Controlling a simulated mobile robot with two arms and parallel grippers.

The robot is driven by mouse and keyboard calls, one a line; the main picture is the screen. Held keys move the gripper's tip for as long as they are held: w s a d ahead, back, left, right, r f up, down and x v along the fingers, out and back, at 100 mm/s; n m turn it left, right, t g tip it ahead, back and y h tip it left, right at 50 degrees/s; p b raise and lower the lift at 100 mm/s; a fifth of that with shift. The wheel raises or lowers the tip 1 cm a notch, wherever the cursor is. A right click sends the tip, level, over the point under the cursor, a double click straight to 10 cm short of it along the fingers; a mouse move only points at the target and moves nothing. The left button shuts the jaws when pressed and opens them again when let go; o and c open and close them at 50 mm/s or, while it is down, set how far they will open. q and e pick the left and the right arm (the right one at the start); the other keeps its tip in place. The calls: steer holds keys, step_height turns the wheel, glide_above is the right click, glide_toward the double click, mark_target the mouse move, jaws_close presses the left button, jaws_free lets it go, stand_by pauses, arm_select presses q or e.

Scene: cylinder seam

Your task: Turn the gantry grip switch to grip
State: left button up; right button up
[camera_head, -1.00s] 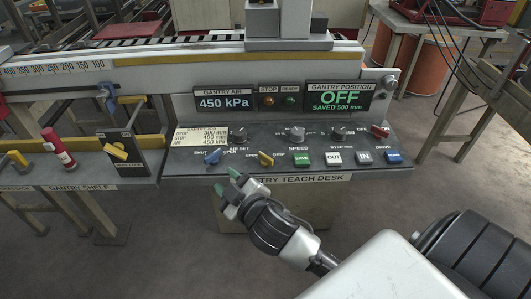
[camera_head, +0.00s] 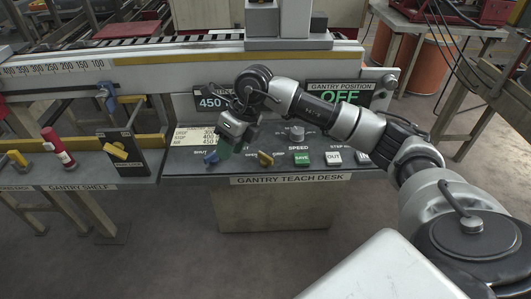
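The switch's small labels are hard to read now. My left gripper is out of view.
A green SAVE button (camera_head: 301,159) and a white OUT button (camera_head: 334,158) sit right of the yellow knob. A speed knob (camera_head: 297,133) stands behind. My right arm covers much of the displays and the desk's right side. Open floor lies in front.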

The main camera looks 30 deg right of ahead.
mark_target(266, 155)
steer(key=d+r+m+h, duration=0.25)
steer(key=d+h, duration=0.25)
steer(key=d, duration=0.5)
steer(key=shift+n+g, duration=0.4)
steer(key=shift+n, duration=0.05)
step_height(266, 155, down, 10)
steer(key=shift+w+f+p, duration=0.15)
steer(key=shift+f+p, duration=0.1)
steer(key=shift+p, duration=0.45)
jaws_close()
